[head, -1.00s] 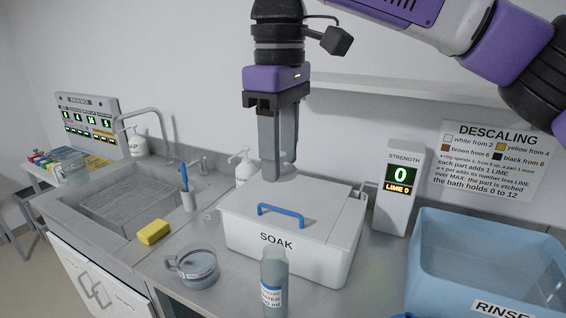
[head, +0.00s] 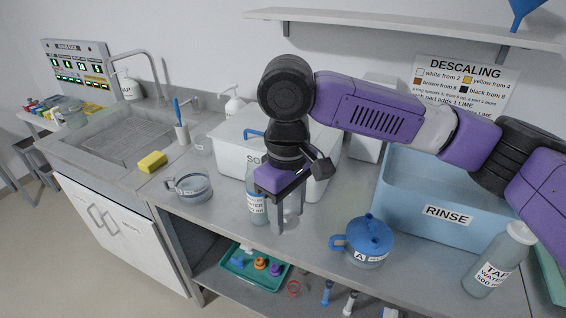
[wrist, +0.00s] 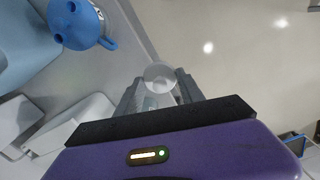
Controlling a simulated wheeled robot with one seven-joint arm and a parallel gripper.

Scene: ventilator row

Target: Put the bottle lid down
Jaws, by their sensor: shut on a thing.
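My gripper (head: 289,222) points down near the front edge of the counter. It is shut on a small translucent round lid (wrist: 160,77), which sits between the fingertips in the wrist view. In the head view the lid is a pale piece (head: 291,217) partly hidden by the fingers. A clear bottle with a blue and white WATER label (head: 256,205) stands upright on the counter, just left of my gripper. Its top is hidden behind my gripper. My gripper also shows in the wrist view (wrist: 160,92).
The counter front (head: 222,208) is bare between the glass mug (head: 188,188) and the bottle. A blue lidded pot (head: 364,243), a TAP WATER bottle (head: 498,262) and the RINSE tub (head: 410,205) stand right. The SOAK tub (head: 235,155) is behind. A green tray (head: 235,265) lies on the lower shelf.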

